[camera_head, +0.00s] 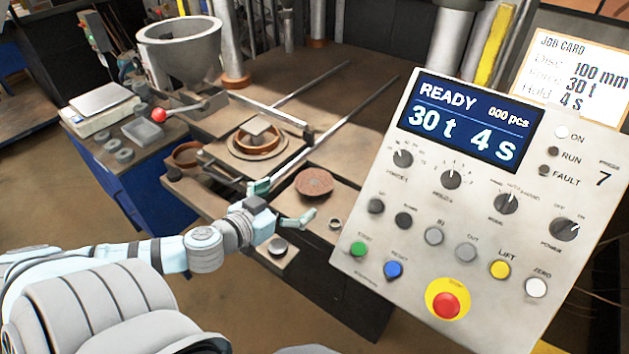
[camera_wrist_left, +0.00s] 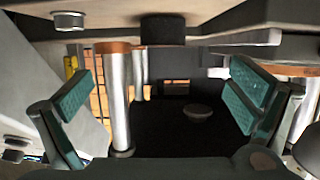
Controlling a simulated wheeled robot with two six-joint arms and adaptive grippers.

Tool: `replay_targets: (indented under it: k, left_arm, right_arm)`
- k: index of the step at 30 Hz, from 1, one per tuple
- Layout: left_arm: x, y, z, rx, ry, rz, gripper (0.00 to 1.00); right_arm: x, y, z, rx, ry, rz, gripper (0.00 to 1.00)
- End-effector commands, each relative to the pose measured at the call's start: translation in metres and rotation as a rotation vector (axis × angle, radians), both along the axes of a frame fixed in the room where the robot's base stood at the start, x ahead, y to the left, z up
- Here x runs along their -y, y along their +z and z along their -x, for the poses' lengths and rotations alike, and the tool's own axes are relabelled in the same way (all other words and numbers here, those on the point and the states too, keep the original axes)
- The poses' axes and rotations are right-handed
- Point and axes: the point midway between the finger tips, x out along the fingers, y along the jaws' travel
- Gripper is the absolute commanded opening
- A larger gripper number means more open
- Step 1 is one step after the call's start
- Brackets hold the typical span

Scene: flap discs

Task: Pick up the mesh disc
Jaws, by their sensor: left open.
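A round brown disc with a speckled, mesh-like face (camera_head: 314,182) lies flat on the bench ledge, left of the control panel. It looks like the mesh disc. My left gripper (camera_head: 282,204) is open and empty just to the left and front of it, with one green finger on each side. The disc is apart from the fingers. In the left wrist view, which appears upside down, the open fingers (camera_wrist_left: 160,100) frame a dark, edge-on shape (camera_wrist_left: 162,28) at the top; I cannot tell whether it is the disc. My right gripper is not in view.
A small metal ring (camera_head: 335,223) lies near the disc. A round mould (camera_head: 257,140) sits behind it on the bench. The large control panel (camera_head: 470,190) stands close on the right. A grey funnel (camera_head: 180,50) and a scale (camera_head: 100,105) stand at the back left.

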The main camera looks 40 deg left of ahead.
Motion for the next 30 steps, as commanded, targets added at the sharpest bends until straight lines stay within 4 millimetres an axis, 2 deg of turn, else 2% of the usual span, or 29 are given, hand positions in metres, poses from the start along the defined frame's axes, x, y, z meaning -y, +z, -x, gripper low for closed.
replay_targets:
  k: [1, 5, 6, 11, 18, 26, 27, 30]
  left_arm:
    - [0.000, -0.001, -0.011, 0.011, 0.004, 0.013, 1.00]
    - [0.001, -0.008, -0.036, 0.011, 0.000, 0.014, 1.00]
    - [0.000, -0.013, -0.043, 0.010, 0.002, 0.011, 1.00]
    - [-0.001, -0.018, -0.059, 0.006, -0.002, 0.007, 1.00]
    - [-0.008, -0.030, -0.101, 0.005, 0.000, 0.008, 1.00]
    - [-0.007, -0.030, -0.106, 0.002, -0.003, 0.003, 1.00]
    - [-0.007, -0.030, -0.106, 0.002, -0.004, 0.002, 0.94]
    - [-0.007, -0.030, -0.106, 0.002, -0.004, 0.002, 0.83]
  right_arm:
    - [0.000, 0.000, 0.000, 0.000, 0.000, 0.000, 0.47]
    - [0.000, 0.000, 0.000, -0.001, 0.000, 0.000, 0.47]
    - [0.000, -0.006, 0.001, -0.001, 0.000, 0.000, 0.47]
    - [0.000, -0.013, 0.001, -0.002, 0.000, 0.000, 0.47]
    - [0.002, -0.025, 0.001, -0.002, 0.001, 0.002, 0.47]
    - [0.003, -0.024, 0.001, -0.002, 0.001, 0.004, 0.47]
    - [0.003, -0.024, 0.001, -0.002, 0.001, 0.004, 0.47]
    - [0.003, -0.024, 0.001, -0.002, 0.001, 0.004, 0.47]
